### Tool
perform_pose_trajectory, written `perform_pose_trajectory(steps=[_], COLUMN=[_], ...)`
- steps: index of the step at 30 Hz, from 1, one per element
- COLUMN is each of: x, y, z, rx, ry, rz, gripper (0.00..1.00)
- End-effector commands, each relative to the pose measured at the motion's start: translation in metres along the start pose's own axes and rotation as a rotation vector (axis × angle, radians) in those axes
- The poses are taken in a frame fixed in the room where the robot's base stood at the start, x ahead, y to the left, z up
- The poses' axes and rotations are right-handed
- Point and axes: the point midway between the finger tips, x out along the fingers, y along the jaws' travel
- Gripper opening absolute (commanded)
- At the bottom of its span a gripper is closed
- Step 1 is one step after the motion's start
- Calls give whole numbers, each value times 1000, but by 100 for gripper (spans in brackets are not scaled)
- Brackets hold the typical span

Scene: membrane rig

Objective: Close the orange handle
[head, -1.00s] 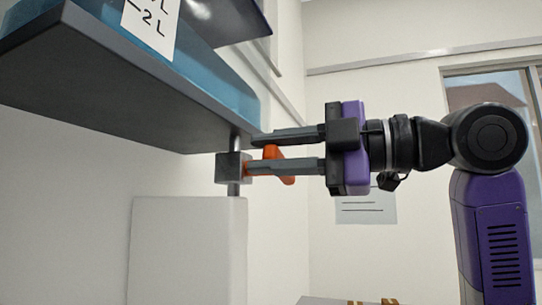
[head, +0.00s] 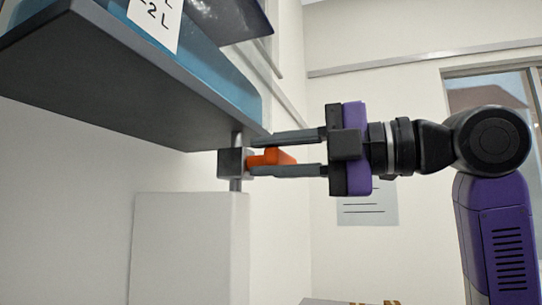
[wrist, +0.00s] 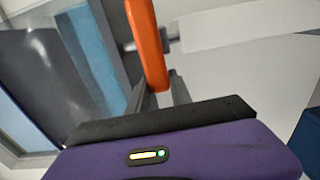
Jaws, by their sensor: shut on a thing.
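The orange handle (head: 272,157) sits on a small grey valve block (head: 232,162) on a vertical metal pipe. In the head view it lies nearly level, its free end pointing right toward my gripper. My gripper (head: 258,155) comes from the right, with one finger above the handle and one below, shut on it. In the wrist view the orange handle (wrist: 149,45) runs down between the two finger ends of my gripper (wrist: 158,88). The exact finger contact is hard to see.
A large grey-edged tank with blue sides (head: 120,75) hangs just above the valve, close over the upper finger. A white box (head: 190,245) stands below the pipe. A paper sheet (head: 367,208) is on the back wall. Open space lies below my gripper.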

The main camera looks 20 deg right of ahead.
Motion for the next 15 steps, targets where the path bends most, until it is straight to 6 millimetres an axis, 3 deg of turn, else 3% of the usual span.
perform_pose_trajectory(steps=[1,2,5,15], x=[0,0,0,-2], y=[-2,-2,-2,-1], z=[-1,-1,-1,0], rx=[-3,-3,-2,0], ry=[1,1,1,0], rz=[-4,-4,-4,-1], gripper=[0,29,47,47])
